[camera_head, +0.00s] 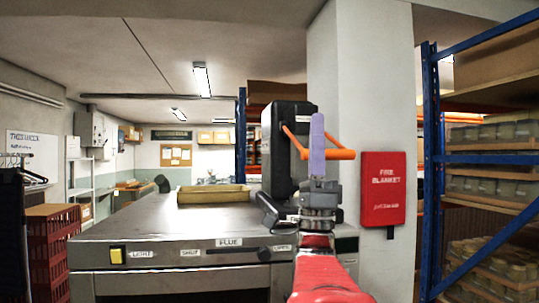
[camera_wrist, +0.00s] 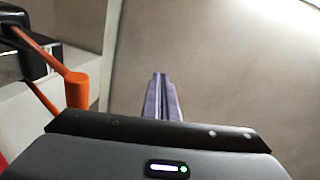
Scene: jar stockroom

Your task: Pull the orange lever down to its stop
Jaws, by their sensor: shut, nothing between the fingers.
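The orange lever (camera_head: 342,155) is a U-shaped handle with two side arms and a crossbar, mounted on a dark upright housing (camera_head: 282,150). Its crossbar sits low on the side facing me. My gripper (camera_head: 317,118) has pale purple fingers that point up and are shut with nothing between them. In the head view the fingers stand in front of the lever and hide the middle of its crossbar. In the wrist view the lever (camera_wrist: 77,92) is at the left, apart from the closed fingertips (camera_wrist: 160,78). The wrist view shows a gap between them.
The housing stands at the back of a grey metal counter (camera_head: 150,222) with labels and a yellow switch (camera_head: 117,256). A shallow tray (camera_head: 213,195) lies on it. A white pillar (camera_head: 375,80) with a red fire blanket box (camera_head: 383,188) and blue shelving (camera_head: 431,160) are at the right.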

